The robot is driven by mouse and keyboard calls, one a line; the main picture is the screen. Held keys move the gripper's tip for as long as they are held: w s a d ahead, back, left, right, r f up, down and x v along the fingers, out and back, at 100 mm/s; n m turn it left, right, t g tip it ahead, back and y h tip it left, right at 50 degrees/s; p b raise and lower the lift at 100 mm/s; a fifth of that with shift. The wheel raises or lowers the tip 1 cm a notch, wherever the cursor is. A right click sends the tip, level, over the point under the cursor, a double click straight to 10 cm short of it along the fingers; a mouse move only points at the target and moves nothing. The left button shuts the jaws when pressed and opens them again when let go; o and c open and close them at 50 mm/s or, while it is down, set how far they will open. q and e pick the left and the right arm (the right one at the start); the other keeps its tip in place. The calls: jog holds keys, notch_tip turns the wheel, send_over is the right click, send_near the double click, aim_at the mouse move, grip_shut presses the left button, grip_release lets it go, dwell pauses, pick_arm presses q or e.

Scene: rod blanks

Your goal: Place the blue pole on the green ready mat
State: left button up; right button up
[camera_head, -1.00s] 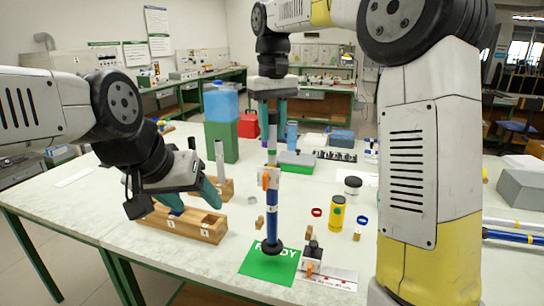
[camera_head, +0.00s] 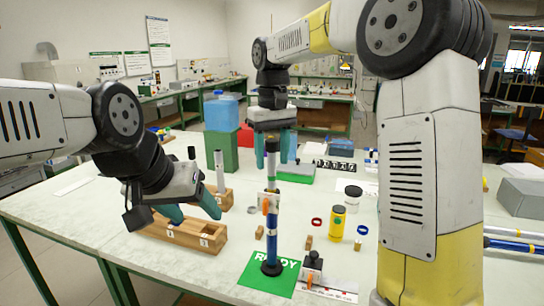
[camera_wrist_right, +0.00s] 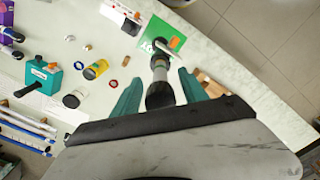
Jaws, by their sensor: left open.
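The blue pole (camera_head: 272,235) stands upright with its black foot on the green ready mat (camera_head: 250,283). A white and orange piece shows at its middle height. My right gripper (camera_head: 272,152) is around the pole's upper end, with its fingers apart on either side. The right wrist view shows the pole (camera_wrist_right: 160,72) between the two open teal fingers, with gaps on both sides. My left gripper (camera_head: 190,209) is open over the wooden block (camera_head: 180,239) at the left. Part of the block is hidden behind its fingers.
A grey and black device (camera_head: 312,268) stands close by the mat's right edge. A yellow can (camera_head: 338,222), a red ring (camera_head: 317,222) and a blue ring (camera_head: 362,229) are further right. A green box with a blue container (camera_head: 221,113) stands behind.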

notch_tip(320, 180, up, 12)
jog(key=shift+f, duration=0.1)
jog(key=s+d+f+m+t, duration=0.1)
jog(key=s+d+f+t, duration=0.1)
jog(key=s+d+f, duration=0.2)
jog(key=s+d+f+m+t+y, duration=0.1)
jog(key=s+d+f, duration=0.4)
jog(key=s, duration=0.5)
jog(key=s+d+f+m+t+y, duration=0.1)
jog(key=s+d+f+m+t, duration=0.1)
jog(key=s, duration=0.5)
notch_tip(320, 180, down, 3)
jog(key=d+t, duration=0.1)
jog(key=d, duration=0.1)
jog(key=shift+d+m, duration=0.4)
